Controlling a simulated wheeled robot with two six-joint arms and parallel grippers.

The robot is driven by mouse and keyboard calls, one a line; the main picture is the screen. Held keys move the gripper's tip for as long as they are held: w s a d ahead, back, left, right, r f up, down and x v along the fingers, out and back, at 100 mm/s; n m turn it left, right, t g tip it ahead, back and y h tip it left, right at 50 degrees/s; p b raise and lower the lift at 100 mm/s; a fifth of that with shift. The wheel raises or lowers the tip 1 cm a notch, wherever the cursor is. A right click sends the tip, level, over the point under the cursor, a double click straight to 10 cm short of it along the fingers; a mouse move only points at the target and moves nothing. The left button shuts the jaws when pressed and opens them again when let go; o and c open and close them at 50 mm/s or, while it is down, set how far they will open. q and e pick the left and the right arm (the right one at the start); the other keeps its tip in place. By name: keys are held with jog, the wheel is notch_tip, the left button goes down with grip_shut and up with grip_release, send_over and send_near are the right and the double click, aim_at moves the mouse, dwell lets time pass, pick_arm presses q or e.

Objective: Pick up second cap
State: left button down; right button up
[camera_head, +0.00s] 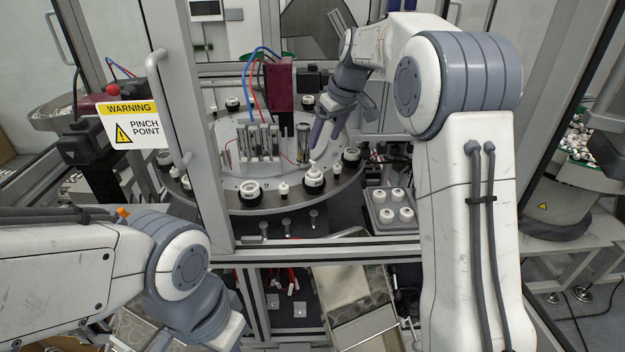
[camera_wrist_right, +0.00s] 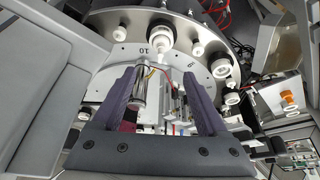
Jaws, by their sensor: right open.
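Several white caps sit in a small grey tray (camera_head: 371,221) to the right of the round dial table; one is the near-left cap (camera_head: 387,215). A white part with a thin tip (camera_head: 314,175) stands in a black-based holder at the dial's front edge. My right gripper (camera_head: 325,145) is open above the dial, pointing down, with nothing between its fingers. In the right wrist view its two dark fingers (camera_wrist_right: 160,88) are apart, and a white part (camera_wrist_right: 160,38) stands beyond them. I cannot tell which cap is the second. My left arm shows at lower left, its fingers hidden.
The round dial (camera_head: 240,195) carries several white and black holders around its rim. A maroon block (camera_head: 279,90) with hoses stands over it. A grey door frame with a pinch-point sign (camera_head: 131,125) is at left. A grey frame rail (camera_head: 330,250) runs in front.

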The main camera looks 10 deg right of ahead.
aim_at(315, 162)
jog(key=p+x, duration=0.1)
jog(key=x, duration=0.5)
jog(key=shift+w+p, duration=0.1)
jog(key=shift+p, duration=0.3)
jog(key=shift+a+f, duration=0.1)
jog(key=shift+f, duration=0.05)
jog(key=p+x, duration=0.3)
jog(key=x, duration=0.1)
jog(key=shift+a+f, duration=0.1)
jog(key=shift+f, duration=0.05)
jog(key=shift+w+f, duration=0.1)
jog(key=shift+f, duration=0.2)
jog(key=c, duration=1)
